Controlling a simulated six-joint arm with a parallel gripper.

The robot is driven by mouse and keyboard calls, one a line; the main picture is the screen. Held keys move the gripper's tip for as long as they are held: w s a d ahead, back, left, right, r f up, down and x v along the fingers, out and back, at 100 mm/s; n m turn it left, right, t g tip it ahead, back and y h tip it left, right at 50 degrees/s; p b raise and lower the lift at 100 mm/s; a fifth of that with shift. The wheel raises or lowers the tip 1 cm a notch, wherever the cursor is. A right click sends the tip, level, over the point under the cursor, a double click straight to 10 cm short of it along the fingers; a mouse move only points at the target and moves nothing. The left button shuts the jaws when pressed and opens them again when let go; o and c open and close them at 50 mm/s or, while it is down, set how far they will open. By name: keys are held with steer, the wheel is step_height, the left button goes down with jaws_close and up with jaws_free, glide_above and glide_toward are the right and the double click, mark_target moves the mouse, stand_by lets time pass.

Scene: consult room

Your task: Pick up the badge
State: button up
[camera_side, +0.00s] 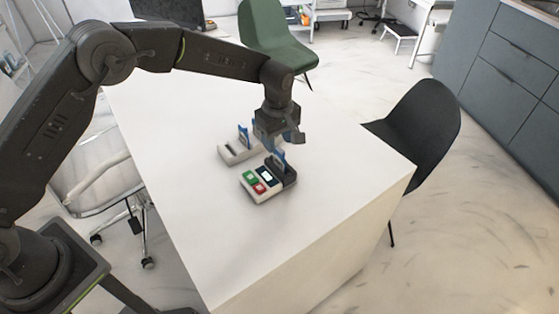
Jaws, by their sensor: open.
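My gripper (283,143) is open and points down just above a small device on the white table. The device (257,187) is pale, with a green key, a red key, a small lit screen and a dark block at its back right. A blue-edged upright card, which looks like a badge (280,158), stands at the dark block, below my gripper's fingers. Whether the fingers are around it or above it I cannot tell. A second blue and white upright card (244,136) stands in a pale slotted holder (229,155) behind the device. My gripper partly hides the holder's right end.
The white table (185,220) is clear in front of and to the left of the device. A black chair (425,125) is close to the table's right edge. A green chair (275,40) is behind the table, and a pale wheeled chair (90,175) is at the left.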

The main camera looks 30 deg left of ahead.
mark_target(279, 150)
steer(key=f, duration=0.5)
steer(key=shift+w+f, duration=0.1)
steer(key=shift+w, duration=0.1)
jaws_close()
